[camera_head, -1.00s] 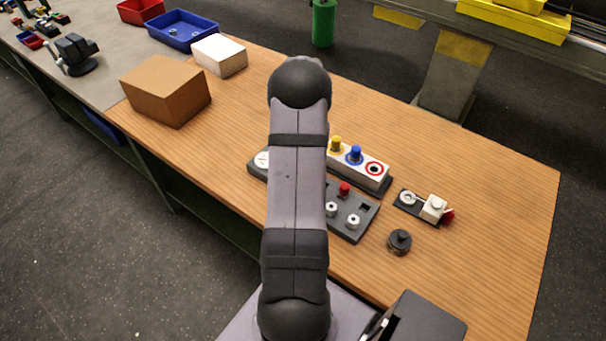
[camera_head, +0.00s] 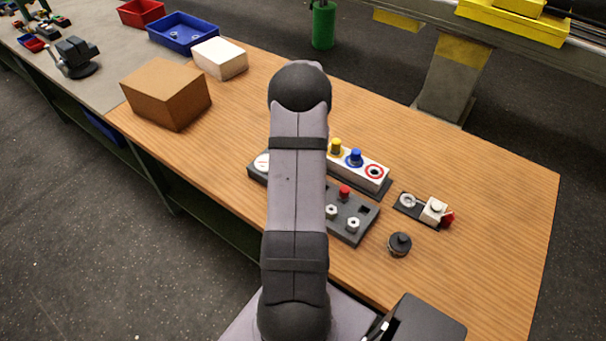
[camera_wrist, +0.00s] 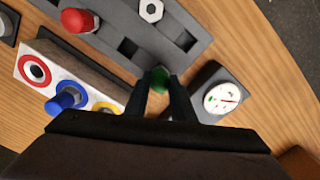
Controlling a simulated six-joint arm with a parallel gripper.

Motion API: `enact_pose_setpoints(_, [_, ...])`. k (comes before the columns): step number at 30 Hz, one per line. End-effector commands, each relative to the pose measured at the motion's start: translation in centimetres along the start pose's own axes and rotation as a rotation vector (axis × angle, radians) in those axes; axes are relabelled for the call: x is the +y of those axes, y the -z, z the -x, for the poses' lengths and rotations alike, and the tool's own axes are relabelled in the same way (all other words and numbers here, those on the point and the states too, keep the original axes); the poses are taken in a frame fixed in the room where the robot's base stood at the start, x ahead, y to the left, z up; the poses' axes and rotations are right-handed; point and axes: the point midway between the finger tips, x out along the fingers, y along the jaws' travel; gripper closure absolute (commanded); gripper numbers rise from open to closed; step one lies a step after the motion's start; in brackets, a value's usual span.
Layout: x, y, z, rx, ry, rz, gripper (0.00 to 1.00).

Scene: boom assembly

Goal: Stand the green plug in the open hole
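The green plug (camera_wrist: 160,76) shows between my fingertips in the wrist view, at the edge of the dark grey tray (camera_wrist: 104,40). My gripper (camera_wrist: 160,83) has one finger on each side of the plug. I cannot tell whether the fingers press on it. The white block (camera_wrist: 52,77) carries a blue plug (camera_wrist: 67,96) and a yellow one, largely covered by my gripper. Its red-ringed hole (camera_wrist: 34,70) is open. In the head view my arm hides the gripper, the green plug and the left part of the white block (camera_head: 365,178).
A red plug (camera_wrist: 77,20) and hex nuts sit in the tray, with empty square pockets (camera_wrist: 128,47). A round gauge (camera_wrist: 222,98) stands right of the fingers. A black knob (camera_head: 399,243) and a small fixture (camera_head: 433,211) lie right of the tray.

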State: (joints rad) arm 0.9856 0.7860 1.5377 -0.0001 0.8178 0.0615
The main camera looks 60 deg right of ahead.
Motion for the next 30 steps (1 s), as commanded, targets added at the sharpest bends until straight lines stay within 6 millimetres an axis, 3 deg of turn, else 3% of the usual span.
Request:
enact_pose_setpoints(8, [0.0, 0.0, 0.8, 0.001, 0.0, 0.0, 0.99])
enact_pose_setpoints(30, [0.0, 0.1, 6.1, 0.002, 0.0, 0.0, 0.99])
